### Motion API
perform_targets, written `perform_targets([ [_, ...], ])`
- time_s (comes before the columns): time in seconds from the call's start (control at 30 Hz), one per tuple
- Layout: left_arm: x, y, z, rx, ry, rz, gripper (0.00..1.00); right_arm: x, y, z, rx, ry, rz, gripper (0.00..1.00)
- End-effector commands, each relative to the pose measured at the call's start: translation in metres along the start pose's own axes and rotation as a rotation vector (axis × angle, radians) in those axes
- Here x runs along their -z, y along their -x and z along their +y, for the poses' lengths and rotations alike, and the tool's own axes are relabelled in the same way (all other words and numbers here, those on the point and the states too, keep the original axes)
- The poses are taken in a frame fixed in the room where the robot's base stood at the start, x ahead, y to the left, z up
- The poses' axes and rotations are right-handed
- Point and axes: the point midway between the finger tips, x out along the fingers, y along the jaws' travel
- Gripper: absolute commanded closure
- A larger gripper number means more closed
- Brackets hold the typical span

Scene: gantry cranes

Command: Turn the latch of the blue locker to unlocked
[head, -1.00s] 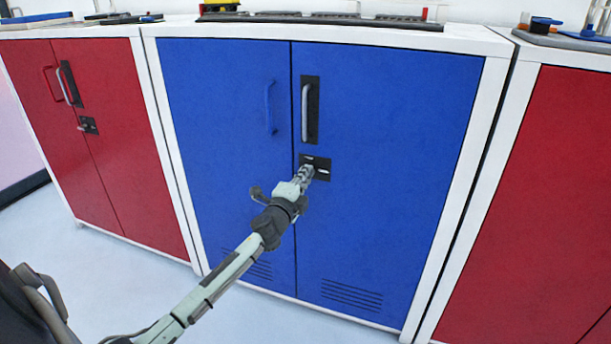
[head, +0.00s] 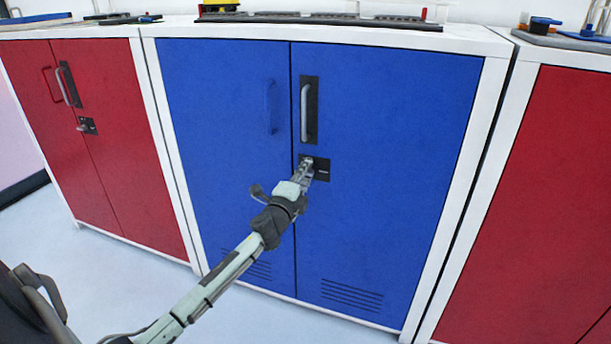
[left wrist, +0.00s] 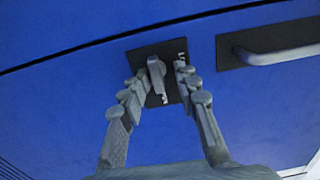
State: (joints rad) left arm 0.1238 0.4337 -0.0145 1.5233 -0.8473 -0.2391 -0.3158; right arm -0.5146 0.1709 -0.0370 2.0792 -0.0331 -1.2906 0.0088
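The blue locker (head: 400,140) stands in the middle of the head view with both doors shut. Its latch is a grey lever on a dark plate (head: 322,170) on the right door, below the handle. In the left wrist view the lever (left wrist: 156,76) stands out from the plate (left wrist: 174,92), lying across the line of the door handle. My left gripper (head: 309,170) is at the latch, partly hiding it in the head view. In the left wrist view its fingertips (left wrist: 158,72) are apart, one either side of the lever, with gaps visible.
The locker's right-door handle (head: 306,110) is just above the latch; it also shows in the left wrist view (left wrist: 285,48). Red lockers stand at left (head: 120,170) and right (head: 550,200). Trays and tools lie on top. The floor (head: 110,270) in front is clear.

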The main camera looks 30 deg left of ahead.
Motion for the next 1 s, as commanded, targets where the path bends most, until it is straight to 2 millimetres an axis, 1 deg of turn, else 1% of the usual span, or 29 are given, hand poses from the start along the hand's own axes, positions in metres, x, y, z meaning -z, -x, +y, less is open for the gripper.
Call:
perform_targets([
  [0.17,0.001,0.005,0.003,-0.003,0.001,0.001,0.69,0.002,0.001,0.004,-0.007,0.009,0.005,0.6],
  [0.27,0.0,0.018,0.003,-0.005,0.001,0.0,0.69,0.001,0.0,0.004,-0.007,0.008,0.003,0.6],
  [0.37,0.001,0.037,0.003,-0.005,0.001,0.002,0.69,0.0,0.0,0.003,-0.006,0.007,0.001,0.6],
  [0.5,0.001,0.069,0.003,-0.005,0.002,0.001,0.69,0.0,0.0,0.003,-0.006,0.007,0.0,0.6],
  [0.6,0.0,0.088,0.002,-0.004,0.001,0.0,0.69,0.0,0.0,0.003,-0.006,0.006,-0.001,0.6],
  [0.7,0.001,0.104,0.002,-0.003,0.001,0.001,0.69,-0.001,0.0,0.003,-0.006,0.006,-0.001,0.6],
  [0.83,0.0,0.116,0.001,-0.001,0.0,0.0,0.69,-0.001,0.0,0.003,-0.006,0.006,-0.001,0.6],
  [1.0,0.0,0.12,0.0,0.0,0.0,0.001,0.69,-0.001,0.0,0.003,-0.006,0.006,-0.002,0.6],
])
